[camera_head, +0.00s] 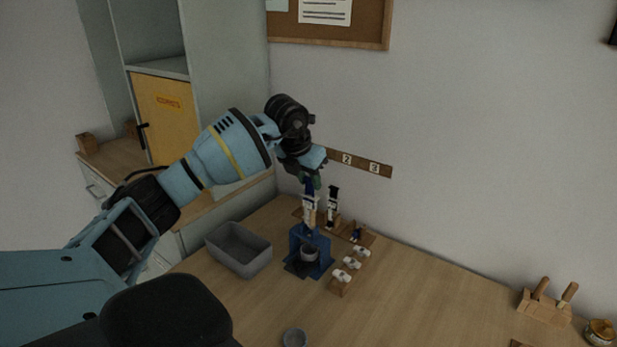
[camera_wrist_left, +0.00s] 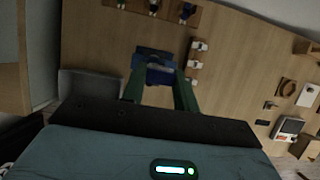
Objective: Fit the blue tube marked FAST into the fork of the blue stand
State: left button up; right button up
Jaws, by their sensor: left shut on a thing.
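My left gripper (camera_head: 312,182) is shut on the blue tube (camera_head: 309,207), which hangs roughly upright with a pale label whose writing is too small to read. The blue stand (camera_head: 323,243) is on the table just below the tube in the head view. A dark round cup-like part shows at the stand's front. I cannot tell whether the tube's lower end touches the fork. In the left wrist view the green fingers (camera_wrist_left: 160,85) point toward the blue stand (camera_wrist_left: 153,56); the tube is not clear there. My right gripper is not in view.
A grey bin (camera_head: 238,250) stands left of the stand. A dark-topped tube (camera_head: 333,205) stands behind it on the right. A wooden rack with white pieces (camera_head: 349,264) is close on the right. A small grey dish (camera_head: 294,338) is in front.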

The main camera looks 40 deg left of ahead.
pick_arm(q)
jog(key=shift+f, duration=0.2)
dwell(0.4)
jog(key=shift+f, duration=0.2)
dwell(0.5)
jog(key=shift+f, duration=0.3)
dwell(0.5)
jog(key=shift+f, duration=0.2)
dwell(0.4)
jog(key=o, duration=1)
jog(key=shift+c, duration=0.2)
jog(key=shift+o, duration=0.4)
